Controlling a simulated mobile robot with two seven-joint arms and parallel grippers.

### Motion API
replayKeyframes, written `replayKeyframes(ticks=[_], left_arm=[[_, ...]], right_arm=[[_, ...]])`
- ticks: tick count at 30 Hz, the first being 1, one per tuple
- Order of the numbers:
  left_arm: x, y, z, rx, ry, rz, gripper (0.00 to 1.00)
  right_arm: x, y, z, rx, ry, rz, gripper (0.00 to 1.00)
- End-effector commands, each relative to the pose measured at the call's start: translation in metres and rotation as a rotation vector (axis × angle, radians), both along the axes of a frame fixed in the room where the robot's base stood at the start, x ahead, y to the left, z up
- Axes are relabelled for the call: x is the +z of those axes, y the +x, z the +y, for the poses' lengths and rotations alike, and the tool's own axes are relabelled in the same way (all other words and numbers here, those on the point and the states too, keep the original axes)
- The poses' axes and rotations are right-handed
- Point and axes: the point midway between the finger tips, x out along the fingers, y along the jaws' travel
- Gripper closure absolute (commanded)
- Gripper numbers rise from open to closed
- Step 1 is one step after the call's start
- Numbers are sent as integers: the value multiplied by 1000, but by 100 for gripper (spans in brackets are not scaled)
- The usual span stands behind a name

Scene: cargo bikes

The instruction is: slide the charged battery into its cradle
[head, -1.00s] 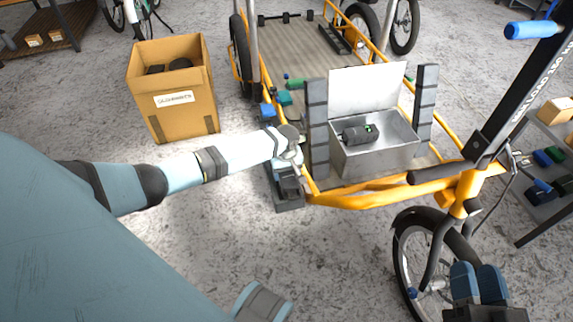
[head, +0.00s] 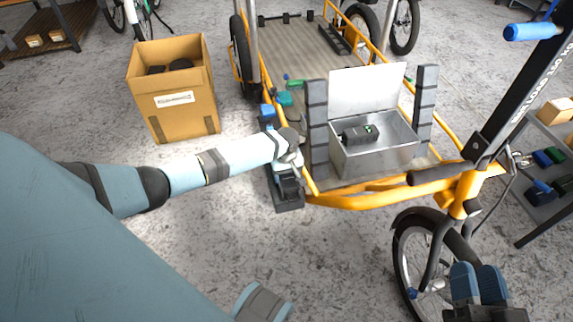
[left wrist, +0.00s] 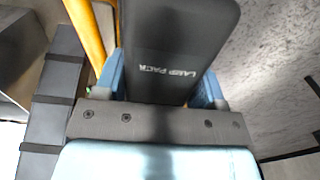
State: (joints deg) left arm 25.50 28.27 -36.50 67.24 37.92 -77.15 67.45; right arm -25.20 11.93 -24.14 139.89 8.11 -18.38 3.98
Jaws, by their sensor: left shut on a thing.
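My left gripper (left wrist: 163,88) is shut on a dark battery pack (left wrist: 180,40) lettered "LAMP PACK"; blue fingers show on both sides of it. In the head view my left gripper (head: 288,170) is low beside the cargo bike's near left corner, and a dark block shows below it. I cannot tell there where pack ends and any cradle begins. Another dark unit (head: 360,133) with a green light lies in an open metal box (head: 375,160) on the bike. My right gripper (head: 478,284) is at bottom right, its blue fingers side by side, empty.
A grey strapped post (head: 317,130) and the orange frame (head: 385,199) stand close to my left gripper. A cardboard box (head: 172,115) stands on the floor at left. Blue and teal items (head: 285,98) lie along the bike's left side.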

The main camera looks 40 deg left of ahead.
Motion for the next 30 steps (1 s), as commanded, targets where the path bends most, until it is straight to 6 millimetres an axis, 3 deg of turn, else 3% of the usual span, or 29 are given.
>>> replayKeyframes(ticks=[30], left_arm=[[-18,1,0,-1,-1,-2,65]], right_arm=[[-2,0,0,0,0,0,62]])
